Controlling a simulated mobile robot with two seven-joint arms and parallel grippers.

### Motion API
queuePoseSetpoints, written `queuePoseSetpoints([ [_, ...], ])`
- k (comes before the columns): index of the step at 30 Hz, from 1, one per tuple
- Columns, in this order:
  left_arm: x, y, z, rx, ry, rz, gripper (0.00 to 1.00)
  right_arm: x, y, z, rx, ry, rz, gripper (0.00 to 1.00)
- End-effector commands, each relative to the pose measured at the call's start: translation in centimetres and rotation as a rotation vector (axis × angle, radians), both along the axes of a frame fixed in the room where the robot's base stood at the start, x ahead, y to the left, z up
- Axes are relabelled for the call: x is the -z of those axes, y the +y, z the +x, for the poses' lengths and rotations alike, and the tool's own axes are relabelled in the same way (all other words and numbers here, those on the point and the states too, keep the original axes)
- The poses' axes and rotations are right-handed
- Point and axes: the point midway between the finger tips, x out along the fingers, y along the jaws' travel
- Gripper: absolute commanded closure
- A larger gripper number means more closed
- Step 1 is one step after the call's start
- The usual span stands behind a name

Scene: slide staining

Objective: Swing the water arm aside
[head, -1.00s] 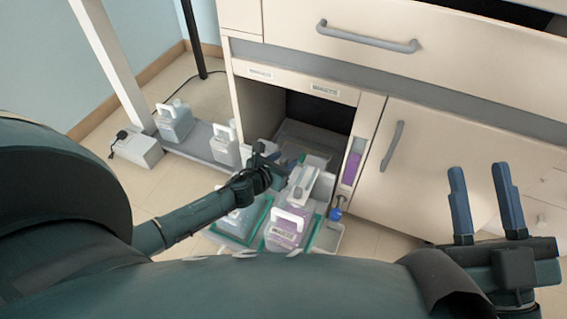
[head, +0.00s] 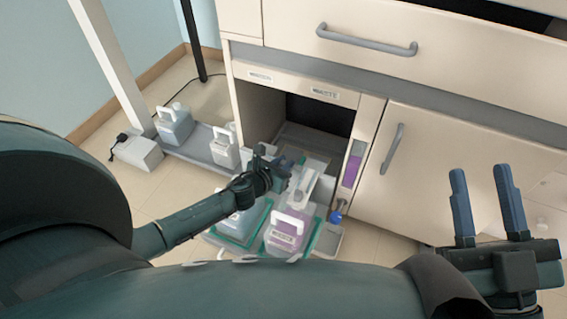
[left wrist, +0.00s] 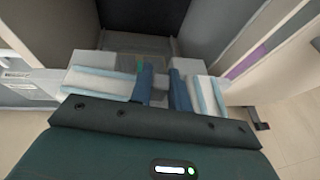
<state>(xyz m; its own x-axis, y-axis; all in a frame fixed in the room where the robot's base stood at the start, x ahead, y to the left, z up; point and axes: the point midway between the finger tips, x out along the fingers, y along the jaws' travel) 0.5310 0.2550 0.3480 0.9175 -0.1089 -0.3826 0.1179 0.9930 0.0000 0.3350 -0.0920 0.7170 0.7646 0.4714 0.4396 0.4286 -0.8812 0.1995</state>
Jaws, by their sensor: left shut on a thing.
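My left gripper (head: 281,166) is low in front of the open cabinet bay, shut on a pale piece that I take to be the water arm. In the left wrist view its two blue fingers (left wrist: 163,88) stand across a white bar with light-blue edges (left wrist: 100,82), which extends to both sides. In the head view a white bar (head: 304,186) lies beside the gripper, above the containers; the gripper hides part of it. My right gripper (head: 487,205) is open and empty, in front of the cabinet at the right.
A purple-filled container (head: 286,232) and a pale-blue one (head: 238,224) sit in green-rimmed trays below the gripper. Two handled jugs, one grey (head: 174,126) and one white (head: 224,148), stand on a floor-level shelf. The cabinet door (head: 445,170) is shut. Open floor lies at left.

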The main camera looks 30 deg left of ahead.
Motion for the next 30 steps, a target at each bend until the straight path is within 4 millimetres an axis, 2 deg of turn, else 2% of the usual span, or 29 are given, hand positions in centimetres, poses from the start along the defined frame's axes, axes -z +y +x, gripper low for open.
queuePoseSetpoints([
  [5,0.0,-0.1,0.1,-0.012,0.000,-0.001,1.00,0.0,0.0,0.0,0.000,0.000,0.000,0.64],
  [12,0.0,-0.1,1.4,-0.148,0.001,-0.001,1.00,0.1,0.0,0.0,-0.001,0.012,0.001,0.64],
  [20,0.0,0.0,1.4,-0.158,0.001,0.001,1.00,0.5,0.0,-0.1,-0.001,0.027,0.001,0.64],
  [21,0.0,0.0,1.4,-0.158,0.001,0.001,0.81,0.5,0.0,-0.1,-0.001,0.027,0.001,0.64],
  [29,0.0,0.0,1.4,-0.157,0.000,0.000,0.60,0.4,0.0,-0.1,0.001,0.025,0.005,0.64],
  [30,0.0,0.0,1.4,-0.157,0.000,0.000,0.60,0.3,0.0,-0.1,0.002,0.025,0.005,0.64],
])
